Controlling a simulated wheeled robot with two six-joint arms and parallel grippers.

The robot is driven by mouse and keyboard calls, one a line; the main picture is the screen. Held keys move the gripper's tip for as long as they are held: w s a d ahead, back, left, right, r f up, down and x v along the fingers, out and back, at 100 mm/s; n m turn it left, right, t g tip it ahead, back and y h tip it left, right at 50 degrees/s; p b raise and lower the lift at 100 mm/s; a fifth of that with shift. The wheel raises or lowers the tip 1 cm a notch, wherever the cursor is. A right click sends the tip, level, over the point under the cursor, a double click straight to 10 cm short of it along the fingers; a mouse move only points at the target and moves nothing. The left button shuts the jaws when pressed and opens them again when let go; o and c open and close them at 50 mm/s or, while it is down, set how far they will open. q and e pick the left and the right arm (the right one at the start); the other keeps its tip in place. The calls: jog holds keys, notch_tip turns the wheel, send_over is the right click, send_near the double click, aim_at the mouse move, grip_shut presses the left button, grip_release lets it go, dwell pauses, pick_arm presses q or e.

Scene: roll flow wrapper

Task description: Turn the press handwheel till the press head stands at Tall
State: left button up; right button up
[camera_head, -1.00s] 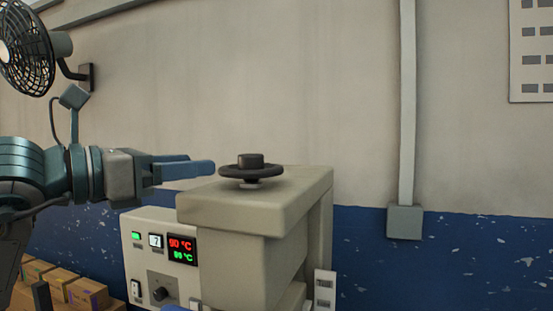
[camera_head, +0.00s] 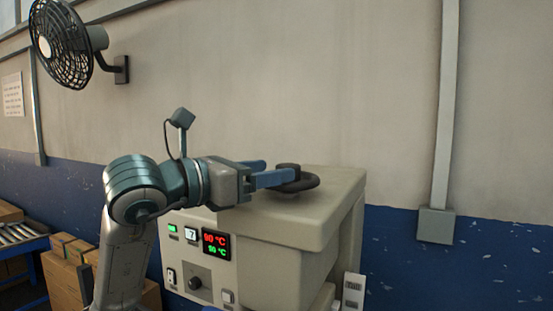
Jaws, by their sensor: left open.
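The black press handwheel (camera_head: 311,184), with a raised hub, sits flat on top of the beige press housing (camera_head: 290,222). My left gripper (camera_head: 281,171) reaches in from the left at wheel height. Its blue fingers are open and overlap the left side of the wheel in the picture, near the hub. I cannot tell whether they touch it. The press head and its height setting cannot be made out in this view. My right gripper is out of view.
A control panel (camera_head: 196,262) with red and green temperature displays and a knob is on the housing's front left. A small pale plate (camera_head: 353,290) is at the lower right. A wall fan (camera_head: 62,45) hangs upper left. Cardboard boxes (camera_head: 62,280) stand lower left.

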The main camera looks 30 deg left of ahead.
pick_arm(q)
jog(key=shift+p+x, duration=0.45)
jog(key=shift+x, duration=0.8)
jog(key=c, duration=1)
